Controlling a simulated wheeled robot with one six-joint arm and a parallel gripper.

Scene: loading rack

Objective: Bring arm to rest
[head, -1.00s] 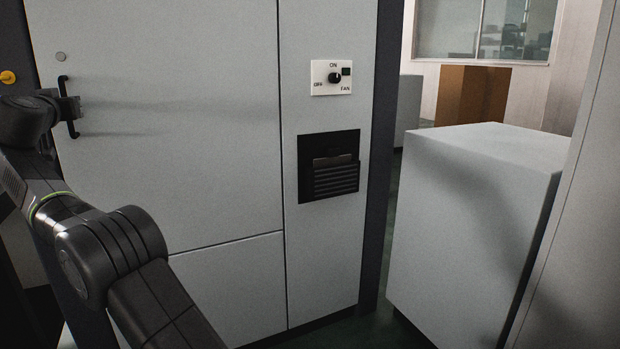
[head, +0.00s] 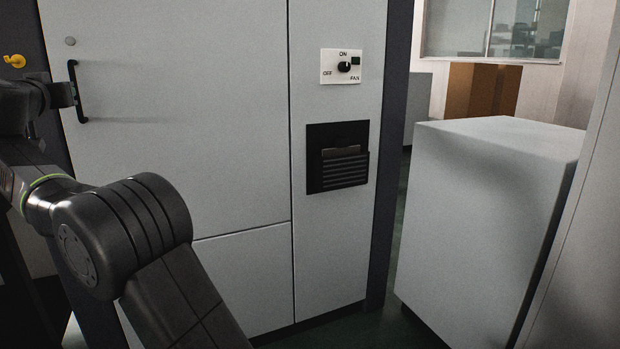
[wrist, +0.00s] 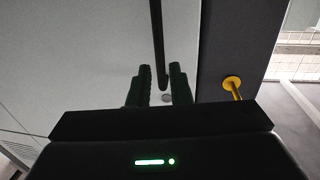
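My gripper (wrist: 161,84) shows in the wrist view with its two dark fingers apart. Nothing is clamped between them. The black bar handle (wrist: 157,40) of a grey cabinet door appears in the gap between the fingers, and I cannot tell how far beyond them it lies. In the head view the handle (head: 76,92) is at the upper left, and the dark end of my arm overlaps its left side. The fingers cannot be made out there. My bent arm fills the lower left of the head view.
The grey cabinet (head: 180,130) stands close ahead, with a switch panel (head: 341,67) and a black slotted holder (head: 337,157). A yellow hook-like part (head: 14,61) is at far left. A pale box (head: 480,220) stands right, with a brown box (head: 480,90) behind.

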